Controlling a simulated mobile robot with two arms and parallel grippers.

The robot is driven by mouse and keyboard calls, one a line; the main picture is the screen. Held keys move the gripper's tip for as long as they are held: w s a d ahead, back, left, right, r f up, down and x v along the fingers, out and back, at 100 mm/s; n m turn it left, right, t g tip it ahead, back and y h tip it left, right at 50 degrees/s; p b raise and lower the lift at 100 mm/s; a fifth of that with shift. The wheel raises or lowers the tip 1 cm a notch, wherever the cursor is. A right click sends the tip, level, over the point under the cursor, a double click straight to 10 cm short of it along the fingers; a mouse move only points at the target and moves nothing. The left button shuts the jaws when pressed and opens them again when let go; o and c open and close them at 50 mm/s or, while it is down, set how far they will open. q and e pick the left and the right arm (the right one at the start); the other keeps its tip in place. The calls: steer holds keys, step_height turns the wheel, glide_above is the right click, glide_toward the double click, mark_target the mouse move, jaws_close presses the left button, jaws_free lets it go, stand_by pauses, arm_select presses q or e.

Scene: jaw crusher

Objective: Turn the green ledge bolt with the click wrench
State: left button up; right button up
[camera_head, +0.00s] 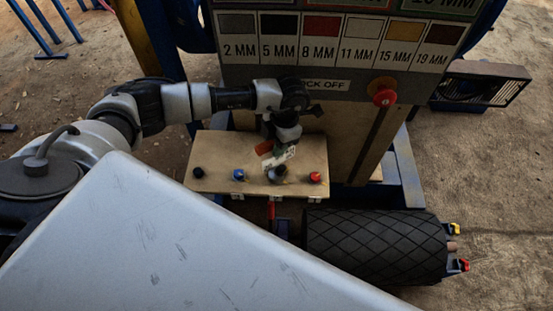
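My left arm comes in from the left and bends down over the tan ledge (215,150). My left gripper (276,158) points down above the ledge, close to a dark, greyish knob (277,174). The fingers are small and partly hidden, so I cannot tell if they are open or shut. An orange-brown piece (264,147) and a whitish piece show at the gripper; I cannot make out a click wrench for sure. Along the ledge's front stand a black bolt (198,172), a blue bolt (238,174) and a red bolt (314,177). No bolt is clearly green. My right gripper is not in view.
A panel with a millimetre colour chart (305,40) stands behind the ledge. A red round knob (383,92) is on its right. A black ridged roller (375,246) lies in front, lower right. A mesh guard (480,84) juts out at right. Bare ground lies right.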

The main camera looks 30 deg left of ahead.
arm_select(q)
jaws_close()
steer(key=shift+m+b, duration=0.85)
steer(key=shift+m, duration=0.35)
stand_by(1.3)
stand_by(0.5)
steer(key=shift+r, duration=0.3)
steer(key=shift+r+p, duration=0.75)
steer(key=shift+r, duration=0.2)
steer(key=shift+r+p, duration=0.6)
steer(key=shift+r, duration=0.25)
stand_by(0.7)
